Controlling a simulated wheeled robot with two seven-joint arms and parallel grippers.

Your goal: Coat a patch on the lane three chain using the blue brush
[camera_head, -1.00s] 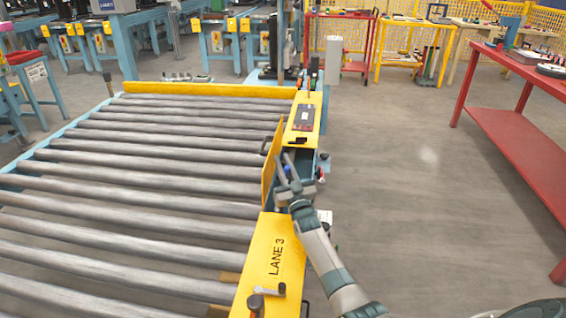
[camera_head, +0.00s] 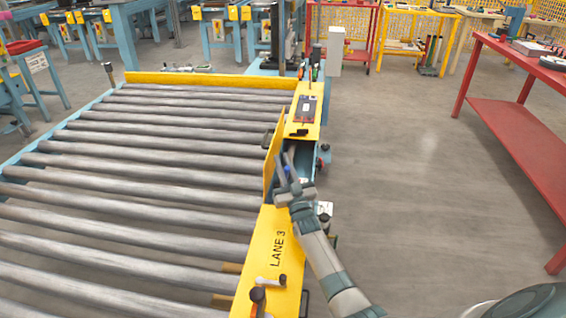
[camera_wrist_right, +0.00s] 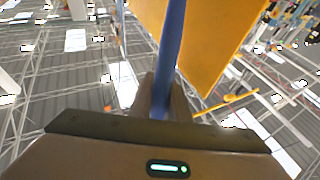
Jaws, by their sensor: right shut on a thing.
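My right gripper (camera_head: 287,172) is shut on the blue brush, low at the opening in the yellow lane 3 side housing (camera_head: 264,245). A bit of the blue brush (camera_head: 287,168) shows between the fingers. In the right wrist view the brush's long blue handle (camera_wrist_right: 168,60) stands between the fingers (camera_wrist_right: 160,100); its bristles are not visible. A yellow cover panel (camera_head: 272,150) stands upright on the roller side of the opening. The chain cannot be made out inside the housing. My left gripper is not in view.
The roller conveyor (camera_head: 150,170) fills the left. A dark device (camera_head: 305,108) sits on the housing beyond the opening. A knobbed lever (camera_head: 270,281) is on its near end. A red table (camera_head: 515,125) stands at right, with clear floor (camera_head: 410,190) between.

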